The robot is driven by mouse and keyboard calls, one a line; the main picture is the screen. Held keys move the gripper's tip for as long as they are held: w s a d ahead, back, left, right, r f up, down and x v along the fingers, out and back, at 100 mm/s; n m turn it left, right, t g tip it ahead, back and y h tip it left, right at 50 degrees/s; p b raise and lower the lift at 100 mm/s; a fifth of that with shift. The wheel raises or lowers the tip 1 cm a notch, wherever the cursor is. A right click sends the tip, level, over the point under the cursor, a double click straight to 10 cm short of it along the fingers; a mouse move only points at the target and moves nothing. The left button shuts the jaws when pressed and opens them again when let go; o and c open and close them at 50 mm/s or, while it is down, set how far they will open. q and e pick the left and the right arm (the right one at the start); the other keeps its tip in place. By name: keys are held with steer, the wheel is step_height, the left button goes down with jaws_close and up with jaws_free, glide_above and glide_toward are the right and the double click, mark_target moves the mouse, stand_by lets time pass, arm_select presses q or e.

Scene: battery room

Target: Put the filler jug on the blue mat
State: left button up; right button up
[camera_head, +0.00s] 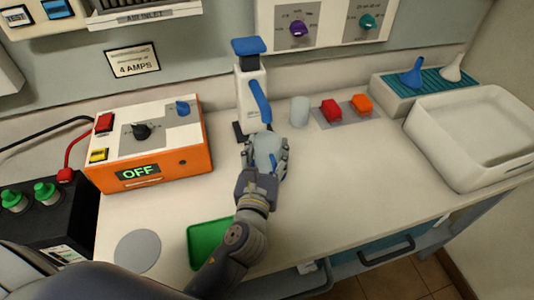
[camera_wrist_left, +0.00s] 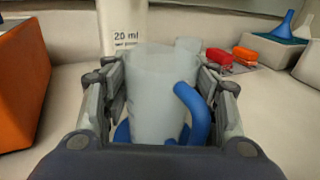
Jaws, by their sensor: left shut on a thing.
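The filler jug (camera_wrist_left: 155,95) is a pale translucent jug with a blue handle (camera_wrist_left: 195,113). My left gripper (camera_wrist_left: 162,78) is shut around it, with a finger on each side. In the head view, the jug (camera_head: 266,150) and my left gripper (camera_head: 267,143) are in front of the white dispenser. In the left wrist view, a blue patch, perhaps the blue mat (camera_wrist_left: 122,132), shows low beside the jug's base. I cannot tell whether the jug touches it. The mat is not clearly visible in the head view. My right gripper is not in view.
The white dispenser (camera_head: 252,95) with blue lever stands behind the jug. An orange box (camera_head: 150,148) is left. A clear cup (camera_head: 299,111) and red and orange pieces (camera_head: 345,105) are right. A green tray (camera_head: 207,236) and grey disc (camera_head: 137,251) lie in front. A white basin (camera_head: 440,150) stands far right.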

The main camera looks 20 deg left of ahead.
arm_select(q)
steer(key=shift+f, duration=0.1)
steer(key=o, duration=1.1)
steer(key=s, duration=0.3)
steer(key=s+d+b, duration=0.1)
steer(key=s, duration=0.3)
steer(key=s+b, duration=0.1)
steer(key=s, duration=0.3)
steer(key=shift+s+d+r, duration=0.1)
steer(key=shift+d+r, duration=0.15)
steer(key=shift+d, duration=0.05)
steer(key=shift+s+r+b, duration=0.15)
steer(key=shift+s+b, duration=0.15)
steer(key=shift+s, duration=0.1)
